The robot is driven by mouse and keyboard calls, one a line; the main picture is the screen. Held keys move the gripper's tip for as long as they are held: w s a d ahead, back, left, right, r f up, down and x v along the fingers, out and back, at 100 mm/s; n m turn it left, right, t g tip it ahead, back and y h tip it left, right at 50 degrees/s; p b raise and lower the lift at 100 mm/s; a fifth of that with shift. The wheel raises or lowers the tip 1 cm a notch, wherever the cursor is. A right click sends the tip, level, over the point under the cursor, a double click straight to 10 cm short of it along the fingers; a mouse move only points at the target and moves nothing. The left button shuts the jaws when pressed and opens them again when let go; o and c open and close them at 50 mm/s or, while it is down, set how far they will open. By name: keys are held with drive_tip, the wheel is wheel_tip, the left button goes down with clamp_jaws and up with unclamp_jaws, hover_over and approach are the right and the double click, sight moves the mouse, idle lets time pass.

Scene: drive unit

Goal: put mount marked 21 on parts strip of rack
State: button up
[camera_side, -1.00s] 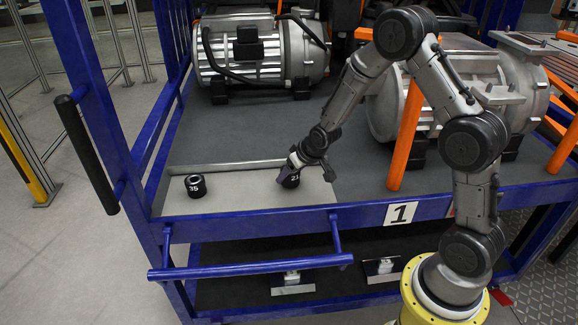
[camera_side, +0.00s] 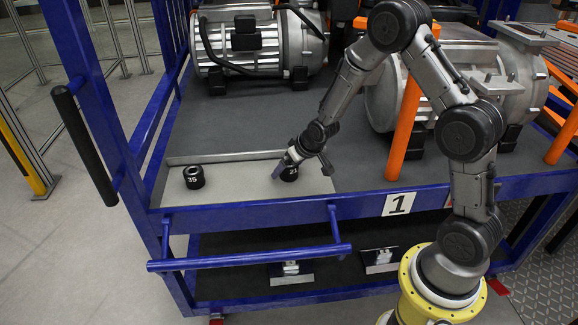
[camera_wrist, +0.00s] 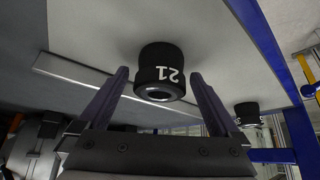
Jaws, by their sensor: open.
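The mount marked 21 (camera_side: 289,173) is a short black cylinder with a white number. It stands on the light-grey parts strip (camera_side: 240,185) of the rack, towards the strip's right end. My gripper (camera_side: 282,167) is low at this mount, with a finger showing on the mount's left side. In the wrist view the mount marked 21 (camera_wrist: 161,66) appears between the tips of my open gripper (camera_wrist: 159,76), with visible gaps on both sides. The fingers are not closed on it. Part of its number is covered in the side view.
A second black mount, marked 35 (camera_side: 194,177), stands at the strip's left end. A low raised edge (camera_side: 225,156) runs along the strip's back. Grey motors (camera_side: 262,45) and orange posts (camera_side: 405,130) stand behind and right. The strip between the mounts is clear.

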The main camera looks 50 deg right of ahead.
drive_tip(key=shift+r, duration=0.1)
drive_tip(key=shift+r, duration=0.25)
drive_tip(key=s+a+f+v, duration=0.1)
drive_tip(key=a+v, duration=0.1)
drive_tip(key=v, duration=1)
drive_tip(key=s+a+f+v, duration=0.1)
drive_tip(key=v, duration=1.2)
drive_tip(key=s+a+r+n, duration=0.1)
drive_tip(key=s+a, duration=0.1)
drive_tip(key=s, duration=0.5)
drive_tip(key=s+a+r+n+y, duration=0.1)
drive_tip(key=s+a+r, duration=0.1)
drive_tip(key=s, duration=0.6)
drive_tip(key=shift+s+a+g, duration=0.2)
drive_tip(key=shift+a+g, duration=0.15)
drive_tip(key=shift+g, duration=0.05)
drive_tip(key=shift+r, duration=0.15)
